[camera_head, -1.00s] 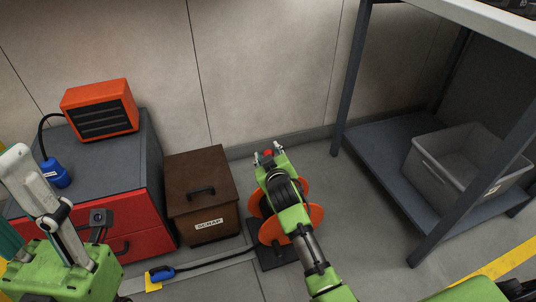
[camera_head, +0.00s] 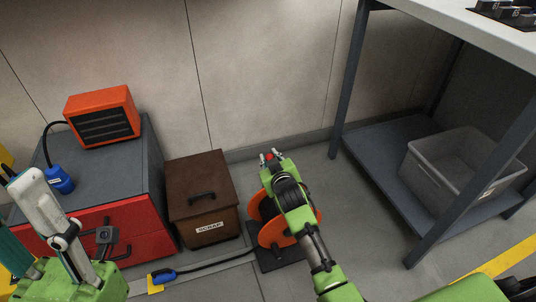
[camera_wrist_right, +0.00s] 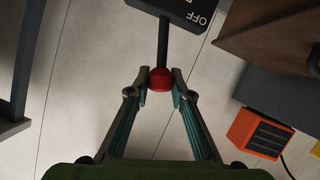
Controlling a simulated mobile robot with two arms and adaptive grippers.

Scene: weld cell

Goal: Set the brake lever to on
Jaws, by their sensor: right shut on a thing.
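The brake lever is a black rod (camera_wrist_right: 163,42) with a red ball knob (camera_wrist_right: 160,79). It comes out of a dark plate (camera_wrist_right: 185,10) lettered OFF at the top of the right wrist view; the rest of the lettering is cut off. My right gripper (camera_wrist_right: 160,88) is shut on the red knob, one fingertip on each side. In the head view the knob (camera_head: 269,156) shows small between the tips, beyond the orange reel; the rod and plate are hidden there. My left gripper (camera_head: 32,182) is at the left edge, partly cut off, away from the lever.
An orange reel (camera_head: 274,233) stands under my right arm. To its left are a brown SCRAP box (camera_head: 198,176) and a red cabinet (camera_head: 150,215) with an orange heater (camera_head: 103,115). A bench shelf (camera_head: 378,148) with a grey bin (camera_head: 437,178) is at right.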

